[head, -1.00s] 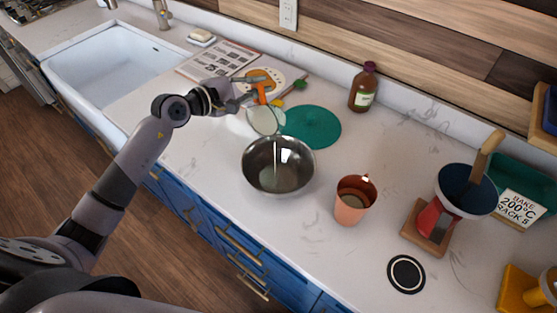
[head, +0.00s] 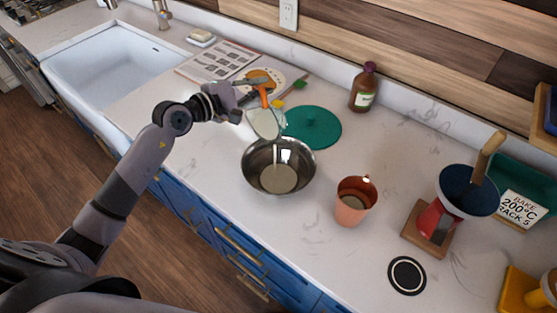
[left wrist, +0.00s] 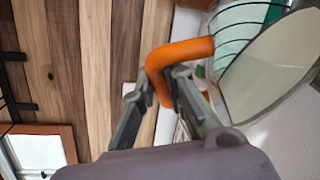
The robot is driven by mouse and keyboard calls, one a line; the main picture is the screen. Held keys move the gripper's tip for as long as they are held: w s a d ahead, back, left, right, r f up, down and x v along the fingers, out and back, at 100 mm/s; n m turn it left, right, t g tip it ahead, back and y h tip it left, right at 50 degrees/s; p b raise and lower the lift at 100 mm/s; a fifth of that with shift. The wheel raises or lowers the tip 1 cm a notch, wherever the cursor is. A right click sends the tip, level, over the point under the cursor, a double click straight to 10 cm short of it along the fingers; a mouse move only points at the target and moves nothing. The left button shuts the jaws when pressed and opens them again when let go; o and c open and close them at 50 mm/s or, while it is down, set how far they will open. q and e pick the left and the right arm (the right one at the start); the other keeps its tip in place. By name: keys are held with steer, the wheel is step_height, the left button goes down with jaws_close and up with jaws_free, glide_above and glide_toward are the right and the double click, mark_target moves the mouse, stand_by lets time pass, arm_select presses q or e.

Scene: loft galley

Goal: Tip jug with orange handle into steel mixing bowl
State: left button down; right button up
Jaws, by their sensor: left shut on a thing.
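The jug (head: 264,124) is clear, holds pale liquid and has an orange handle (head: 263,96). My left gripper (head: 254,85) is shut on that handle and holds the jug tilted above the far-left rim of the bowl. The steel mixing bowl (head: 258,178) stands on the counter with pale liquid in it. A thin pale stream runs down from the jug into the bowl. In the left wrist view the gripper fingers (left wrist: 160,95) close around the orange handle (left wrist: 184,52), with the tilted jug (left wrist: 262,70) at the right. My right gripper does not show.
A green round mat or lid (head: 318,128) lies behind the bowl. A copper cup (head: 352,208) stands to its right. Farther right are a red-and-navy funnel-like item (head: 465,190) on a wooden stand and a black disc (head: 407,275). A brown bottle (head: 362,92) stands near the wall.

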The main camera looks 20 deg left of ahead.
arm_select(q)
steer(key=shift+s+d+r, duration=0.1)
steer(key=shift+s+r, duration=0.05)
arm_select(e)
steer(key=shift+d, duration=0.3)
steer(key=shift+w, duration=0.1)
arm_select(q)
steer(key=shift+s+d+r+m, duration=0.15)
steer(key=shift+s+r+m, duration=0.05)
steer(key=shift+m, duration=0.1)
steer(key=shift+w, duration=0.1)
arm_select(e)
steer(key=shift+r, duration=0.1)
arm_select(q)
steer(key=shift+r, duration=0.1)
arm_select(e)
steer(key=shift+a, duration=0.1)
